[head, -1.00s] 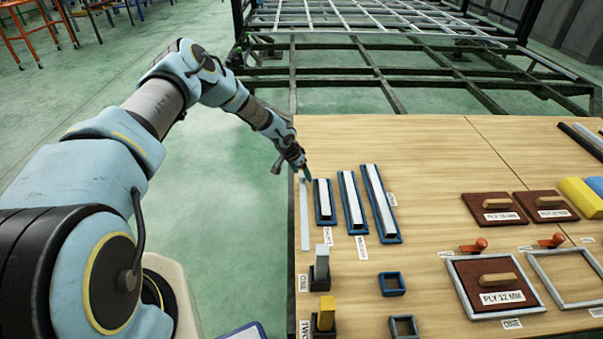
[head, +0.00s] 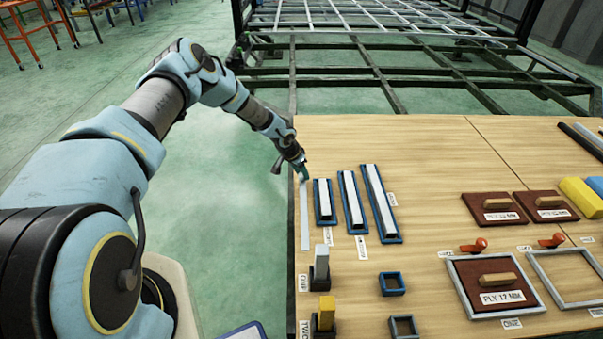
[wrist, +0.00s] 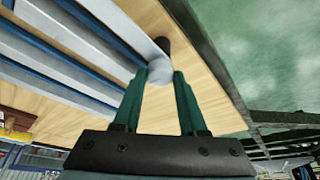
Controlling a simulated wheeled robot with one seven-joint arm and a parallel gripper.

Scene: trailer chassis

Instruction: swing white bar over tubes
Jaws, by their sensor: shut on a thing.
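The white bar (head: 305,220) lies flat along the left edge of the wooden table, beside the tubes. In the wrist view the white bar (wrist: 118,28) runs to a pale round knob (wrist: 160,70). My gripper (head: 302,174) is at the bar's far end, and in the wrist view its green fingers (wrist: 160,76) are shut on this knob. Three pale tubes of rising length, the short (head: 324,200), middle (head: 352,200) and long (head: 381,200), lie in blue trays to the right of the bar. The bar is not over them.
A dark post (wrist: 176,44) stands close by the knob. Upright grey (head: 321,262) and yellow (head: 326,312) blocks stand nearer on the table. Brown plates with handles (head: 498,207) lie to the right. The tabletop (head: 400,140) beyond the tubes is clear.

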